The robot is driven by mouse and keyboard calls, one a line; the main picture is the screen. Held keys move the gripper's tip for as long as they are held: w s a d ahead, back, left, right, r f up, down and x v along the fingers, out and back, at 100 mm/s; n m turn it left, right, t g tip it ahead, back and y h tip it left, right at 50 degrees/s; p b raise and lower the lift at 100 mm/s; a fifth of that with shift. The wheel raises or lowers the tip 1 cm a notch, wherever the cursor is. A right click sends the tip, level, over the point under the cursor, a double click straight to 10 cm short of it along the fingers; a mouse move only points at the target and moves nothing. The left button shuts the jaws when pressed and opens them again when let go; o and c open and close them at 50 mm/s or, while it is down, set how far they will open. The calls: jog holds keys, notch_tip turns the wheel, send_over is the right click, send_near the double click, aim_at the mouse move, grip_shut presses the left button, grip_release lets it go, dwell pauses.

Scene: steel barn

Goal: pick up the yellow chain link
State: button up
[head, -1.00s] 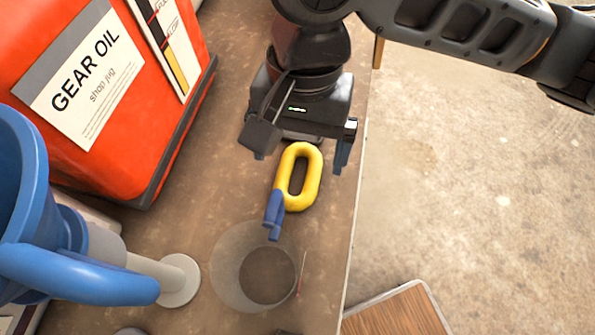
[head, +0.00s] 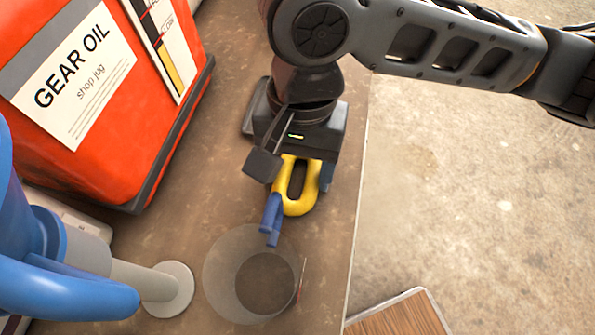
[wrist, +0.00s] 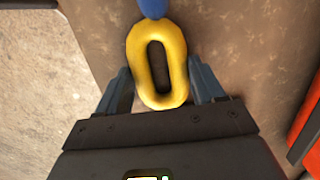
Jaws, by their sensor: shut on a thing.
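The yellow chain link (head: 299,206) is an upright-looking oval ring on the brown bench top. In the head view its far end is hidden under my gripper (head: 300,182). In the wrist view the link (wrist: 157,98) lies lengthwise between the two fingers of my gripper (wrist: 161,80), which are shut on its sides. I cannot tell whether it is clear of the bench. A small blue object (head: 271,217) lies against or just beside the link's near left side; its end also shows in the wrist view (wrist: 153,8).
A clear round container (head: 222,285) stands just in front of the link. The bench's right edge is close; a wooden panel (head: 400,318) is below right.

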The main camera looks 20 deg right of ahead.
jog(key=c, duration=0.4)
jog(key=shift+r, duration=0.15)
